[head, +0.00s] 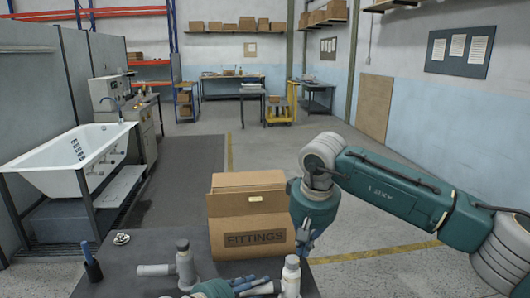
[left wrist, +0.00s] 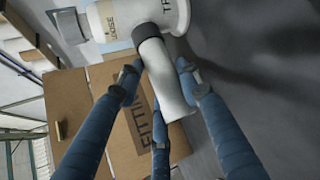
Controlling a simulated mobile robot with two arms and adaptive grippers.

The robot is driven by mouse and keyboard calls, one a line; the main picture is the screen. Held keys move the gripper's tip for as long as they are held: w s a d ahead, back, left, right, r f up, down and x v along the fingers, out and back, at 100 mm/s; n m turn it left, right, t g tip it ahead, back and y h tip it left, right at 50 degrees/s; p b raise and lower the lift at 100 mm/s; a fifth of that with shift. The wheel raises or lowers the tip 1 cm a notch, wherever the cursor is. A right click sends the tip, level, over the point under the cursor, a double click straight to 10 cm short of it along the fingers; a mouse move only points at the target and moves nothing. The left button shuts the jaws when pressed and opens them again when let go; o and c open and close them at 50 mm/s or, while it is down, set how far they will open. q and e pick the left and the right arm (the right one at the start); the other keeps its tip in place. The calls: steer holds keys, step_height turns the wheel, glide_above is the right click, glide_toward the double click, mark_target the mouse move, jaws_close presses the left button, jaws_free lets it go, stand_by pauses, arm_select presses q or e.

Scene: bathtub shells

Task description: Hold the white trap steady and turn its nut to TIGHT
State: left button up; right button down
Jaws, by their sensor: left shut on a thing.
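The white trap (head: 291,278) stands upright at the front edge of the bench in the head view, with a side pipe pointing left. My left gripper (head: 258,285) is shut on that side pipe. In the left wrist view the pipe (left wrist: 168,80) lies between my blue fingers, with a dark ring where it meets the trap body (left wrist: 168,14). A partly visible label reading "OOSE" (left wrist: 110,29) shows beside the body. My right gripper (head: 308,241) hangs above and just right of the trap, apart from it; its fingers overlap, and their opening is unclear.
A cardboard FITTINGS box (head: 252,217) stands behind the trap, close to my right gripper. A grey trap (head: 184,264) stands left of my left gripper. A dark-handled tool (head: 91,262) and a small metal fitting (head: 121,239) are at the bench's left.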

arm_select(q)
steer(key=shift+s+a+f, duration=0.1)
steer(key=shift+a+f, duration=0.1)
steer(key=shift+f, duration=0.15)
steer(key=o, duration=1.1)
steer(key=shift+o, duration=1.3)
steer(key=shift+r, duration=0.1)
steer(key=shift+d, duration=0.1)
